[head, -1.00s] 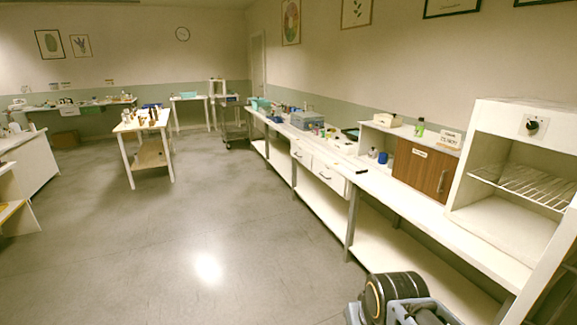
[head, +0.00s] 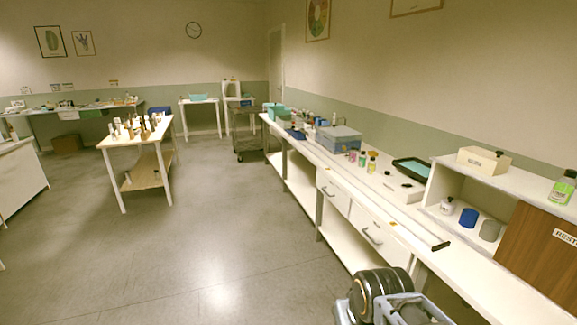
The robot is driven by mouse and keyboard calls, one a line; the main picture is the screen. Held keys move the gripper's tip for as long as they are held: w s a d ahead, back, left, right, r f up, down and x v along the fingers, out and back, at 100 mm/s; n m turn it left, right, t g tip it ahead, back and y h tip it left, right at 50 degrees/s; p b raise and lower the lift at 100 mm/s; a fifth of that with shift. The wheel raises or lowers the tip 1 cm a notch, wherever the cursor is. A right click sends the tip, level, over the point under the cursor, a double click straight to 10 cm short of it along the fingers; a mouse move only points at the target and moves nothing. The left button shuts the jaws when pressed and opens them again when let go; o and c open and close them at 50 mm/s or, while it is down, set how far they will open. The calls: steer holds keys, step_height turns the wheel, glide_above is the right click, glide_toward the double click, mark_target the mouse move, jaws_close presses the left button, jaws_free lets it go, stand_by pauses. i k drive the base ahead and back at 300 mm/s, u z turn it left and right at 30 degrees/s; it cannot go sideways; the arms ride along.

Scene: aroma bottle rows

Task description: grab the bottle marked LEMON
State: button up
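Several small bottles, brown and pale, stand in rows on the white island table (head: 113,141) at the left. A few small coloured bottles, one of them a yellowish bottle (head: 371,164), stand on the long right bench (head: 330,160). A green-labelled bottle (head: 562,188) stands on top of the shelf unit at the far right. The labels are too small to read, so I cannot tell which bottle is marked LEMON. Part of my arm shows at the bottom right edge, but no gripper fingers are visible.
A grey-blue box (head: 339,139) and a dark tray (head: 411,169) sit on the right bench. A grey cart (head: 250,135) stands at its far end. A white counter (head: 20,180) is at the left. The grey floor (head: 220,235) between is clear.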

mark_target(371, 165)
steer(key=i, duration=3.65)
steer(key=z, duration=0.1)
